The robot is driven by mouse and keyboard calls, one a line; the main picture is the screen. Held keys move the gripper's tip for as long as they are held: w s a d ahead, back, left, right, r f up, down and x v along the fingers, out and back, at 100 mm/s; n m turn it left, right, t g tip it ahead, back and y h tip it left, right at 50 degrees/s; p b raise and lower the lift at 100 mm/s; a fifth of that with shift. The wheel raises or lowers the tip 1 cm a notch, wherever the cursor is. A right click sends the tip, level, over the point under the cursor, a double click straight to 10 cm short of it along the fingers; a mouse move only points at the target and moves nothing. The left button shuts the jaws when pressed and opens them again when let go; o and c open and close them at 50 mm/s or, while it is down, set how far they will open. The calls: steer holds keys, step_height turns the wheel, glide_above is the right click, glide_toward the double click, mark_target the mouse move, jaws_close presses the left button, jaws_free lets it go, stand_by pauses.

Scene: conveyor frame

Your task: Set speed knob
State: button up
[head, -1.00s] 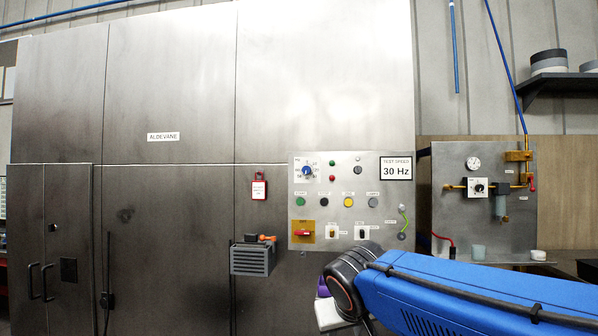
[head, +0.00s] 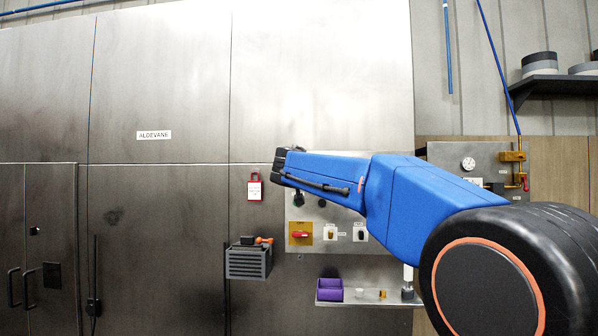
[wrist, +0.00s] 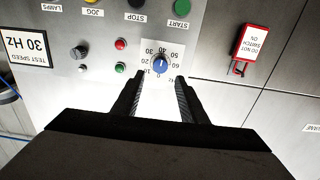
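The speed knob (wrist: 161,63) is a blue round knob on a white numbered dial plate, upside down in the wrist view. I cannot read its pointer setting. My gripper (wrist: 160,84) is open and empty, with one dark finger on each side of the view just short of the knob. The fingertips do not close on it. A sign on the panel (wrist: 25,47) reads "TEST SPEED 30 Hz". In the head view my arm covers the knob, the sign and the gripper's fingers.
Green, red and white lamps or buttons sit beside the dial, such as the red one (wrist: 120,44). A START button (wrist: 182,8) and a red lockout tag (wrist: 254,42) are near.

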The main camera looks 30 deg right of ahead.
steer(key=x, duration=0.8)
steer(key=shift+w+d, duration=0.2)
steer(key=shift+w, duration=0.15)
steer(key=shift+w+d, duration=0.1)
steer(key=shift+w, duration=0.05)
steer(key=shift+c, duration=1.2)
steer(key=c, duration=0.4)
steer(key=shift+r, duration=0.1)
